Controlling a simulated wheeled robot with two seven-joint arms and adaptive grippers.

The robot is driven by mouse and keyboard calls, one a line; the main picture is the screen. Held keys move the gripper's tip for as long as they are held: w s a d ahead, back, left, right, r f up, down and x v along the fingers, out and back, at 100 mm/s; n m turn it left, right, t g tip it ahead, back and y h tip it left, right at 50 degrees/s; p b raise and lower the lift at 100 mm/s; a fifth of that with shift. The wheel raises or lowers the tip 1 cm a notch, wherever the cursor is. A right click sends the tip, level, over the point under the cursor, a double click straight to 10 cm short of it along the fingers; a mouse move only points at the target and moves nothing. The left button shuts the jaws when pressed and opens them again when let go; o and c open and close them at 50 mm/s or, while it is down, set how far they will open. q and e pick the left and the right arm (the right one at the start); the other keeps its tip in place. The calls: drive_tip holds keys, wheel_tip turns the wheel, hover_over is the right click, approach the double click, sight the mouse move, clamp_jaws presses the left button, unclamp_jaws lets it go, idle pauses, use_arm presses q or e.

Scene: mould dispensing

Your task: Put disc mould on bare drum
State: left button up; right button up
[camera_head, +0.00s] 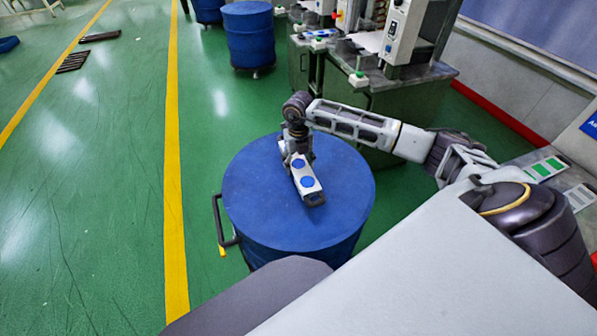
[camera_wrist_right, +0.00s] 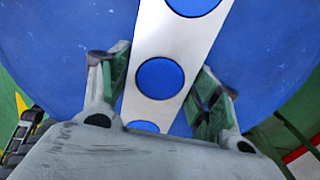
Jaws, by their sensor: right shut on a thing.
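The disc mould (camera_head: 309,187) is a narrow whitish bar with round blue spots along it. It lies over the top of the blue drum (camera_head: 260,205), near its middle, with its dark far end towards the bottom of the picture. I cannot tell whether it touches the drum top. My right gripper (camera_head: 298,162) is shut on the end of the mould nearer the arm. In the right wrist view the mould (camera_wrist_right: 177,47) runs up between the two fingers, with the blue drum (camera_wrist_right: 62,50) behind it. My left gripper is out of view.
A black bent handle (camera_head: 222,222) stands at the drum's left side. Another blue drum (camera_head: 249,35) is at the back. A workbench with machines (camera_head: 390,80) stands behind my right arm.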

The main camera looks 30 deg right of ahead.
sight(299, 171)
drive_tip(key=shift+f, duration=2.3)
drive_tip(key=o, duration=1.7)
drive_tip(key=shift+f, duration=0.15)
wheel_tip(299, 171, up, 12)
drive_tip(key=shift+r, duration=0.15)
